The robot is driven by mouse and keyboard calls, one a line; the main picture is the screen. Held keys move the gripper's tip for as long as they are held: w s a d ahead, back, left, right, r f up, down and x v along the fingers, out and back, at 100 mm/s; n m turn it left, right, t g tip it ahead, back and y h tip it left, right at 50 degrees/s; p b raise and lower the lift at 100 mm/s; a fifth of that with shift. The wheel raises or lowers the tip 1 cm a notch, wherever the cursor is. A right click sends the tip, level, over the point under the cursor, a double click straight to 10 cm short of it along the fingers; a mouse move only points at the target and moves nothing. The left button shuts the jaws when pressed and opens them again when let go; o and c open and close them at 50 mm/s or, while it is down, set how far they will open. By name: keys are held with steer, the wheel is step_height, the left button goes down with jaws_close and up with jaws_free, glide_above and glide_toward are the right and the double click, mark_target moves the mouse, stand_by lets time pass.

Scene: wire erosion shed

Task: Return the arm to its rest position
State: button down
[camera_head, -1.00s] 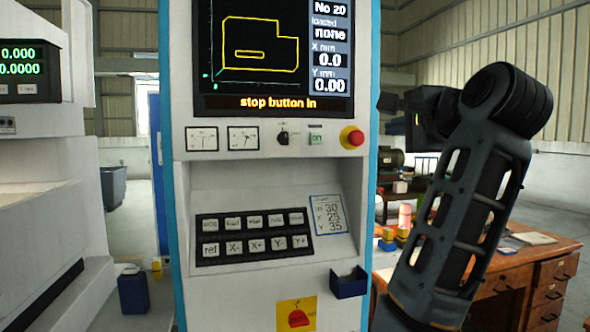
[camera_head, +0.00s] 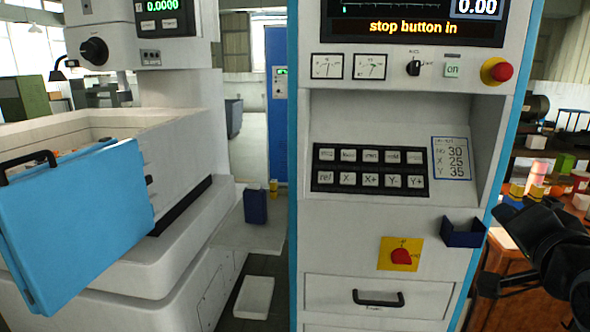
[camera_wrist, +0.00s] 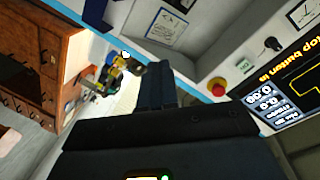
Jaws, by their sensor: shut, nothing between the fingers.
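My gripper (camera_wrist: 157,88) shows in the wrist view as dark fingers held together, with nothing between them. It points toward the side of the control cabinet and stands apart from it as far as I can see. In the head view my dark arm (camera_head: 555,250) is at the lower right edge, partly cut off by the frame. It is to the right of the cabinet's small blue bin, and the fingers cannot be made out there.
The control cabinet (camera_head: 385,225) stands in the middle, with a red stop button (camera_head: 502,72), a keypad (camera_head: 370,170) and a blue bin (camera_head: 463,233). A wooden desk with small items (camera_head: 535,180) is at right. A machine with a blue door (camera_head: 85,215) is at left.

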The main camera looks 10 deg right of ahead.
steer(key=s+a+f+n+y, duration=0.2)
steer(key=s+a+f+n, duration=0.25)
steer(key=s+f, duration=0.35)
steer(key=s+a+f+n+y, duration=0.1)
steer(key=s+a+f+n, duration=0.35)
steer(key=s+f, duration=0.4)
steer(key=s+a+n+y, duration=0.1)
steer(key=s+a, duration=0.1)
steer(key=s, duration=0.5)
steer(key=s+a+f+n, duration=0.1)
steer(key=s+a+n, duration=0.1)
steer(key=s, duration=0.5)
steer(key=s+a+n+y, duration=0.1)
steer(key=s+a, duration=0.3)
steer(key=s, duration=0.3)
steer(key=shift+a+f+g+y, duration=0.15)
steer(key=shift+a+g+y, duration=0.1)
steer(key=shift+g+y, duration=0.05)
steer(key=c, duration=1.8)
jaws_free()
steer(key=shift+w, duration=0.1)
